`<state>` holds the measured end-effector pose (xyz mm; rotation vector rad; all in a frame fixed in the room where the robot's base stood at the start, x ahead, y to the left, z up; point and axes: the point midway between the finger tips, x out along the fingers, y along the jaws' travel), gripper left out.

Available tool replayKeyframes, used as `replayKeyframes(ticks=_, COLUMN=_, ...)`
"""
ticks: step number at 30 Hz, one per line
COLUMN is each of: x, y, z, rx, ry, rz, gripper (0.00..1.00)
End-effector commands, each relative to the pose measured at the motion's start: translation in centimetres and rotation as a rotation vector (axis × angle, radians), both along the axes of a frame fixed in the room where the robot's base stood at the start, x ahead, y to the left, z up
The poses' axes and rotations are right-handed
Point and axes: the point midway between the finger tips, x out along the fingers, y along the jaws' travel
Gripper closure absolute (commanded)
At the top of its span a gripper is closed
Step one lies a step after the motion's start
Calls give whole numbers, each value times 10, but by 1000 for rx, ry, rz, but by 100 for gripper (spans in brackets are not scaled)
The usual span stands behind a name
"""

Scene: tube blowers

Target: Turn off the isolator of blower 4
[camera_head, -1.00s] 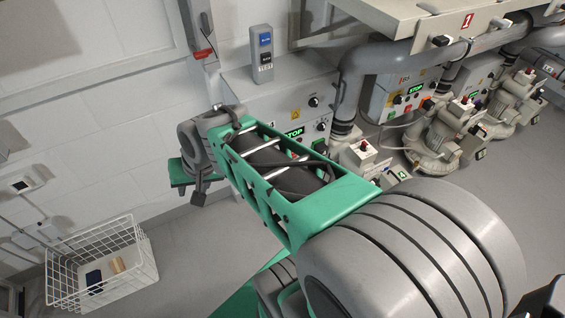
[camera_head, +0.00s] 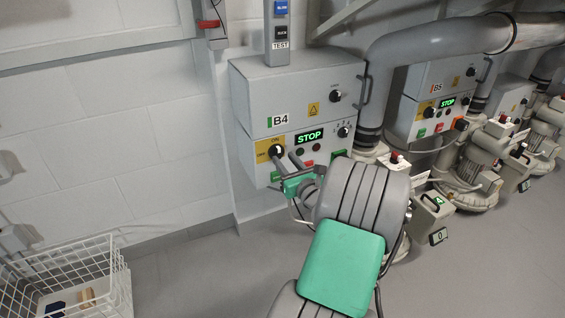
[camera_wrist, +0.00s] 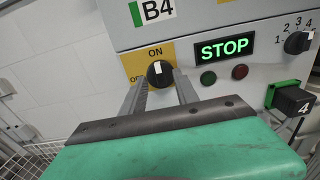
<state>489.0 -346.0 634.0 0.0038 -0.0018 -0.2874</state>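The B4 control box (camera_head: 245,100) is on the wall in the head view, and its B4 label also shows in the wrist view. Its isolator (camera_head: 276,151) is a black rotary knob on a yellow plate marked ON and OFF. In the wrist view the white mark on the isolator (camera_wrist: 159,70) points up towards ON. My gripper (camera_head: 287,160) is in front of the panel. In the wrist view the two fingers of my gripper (camera_wrist: 161,84) are apart and empty, one on each side just below the knob; contact cannot be told.
A green STOP display (camera_wrist: 225,48) sits right of the isolator, with dark green and red buttons below it. A numbered selector knob (camera_wrist: 299,42) is further right. Box B5 (camera_head: 420,85) and pipework stand at the right. A white wire basket (camera_head: 75,275) stands lower left.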

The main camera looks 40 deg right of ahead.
Motion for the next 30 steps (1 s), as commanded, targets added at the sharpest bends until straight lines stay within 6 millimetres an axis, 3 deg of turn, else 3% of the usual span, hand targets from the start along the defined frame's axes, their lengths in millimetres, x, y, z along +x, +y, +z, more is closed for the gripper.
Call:
replayKeyframes(ticks=4, x=22, y=-5, z=-2, rx=-2, ry=2, rz=3, gripper=64)
replayKeyframes(ticks=13, x=27, y=-7, z=0, rx=-2, ry=2, rz=1, gripper=64)
replayKeyframes(ticks=26, x=26, y=-7, z=0, rx=-3, ry=2, rz=1, gripper=98)
replayKeyframes(ticks=30, x=26, y=-8, z=0, rx=-4, ry=2, rz=0, gripper=100)
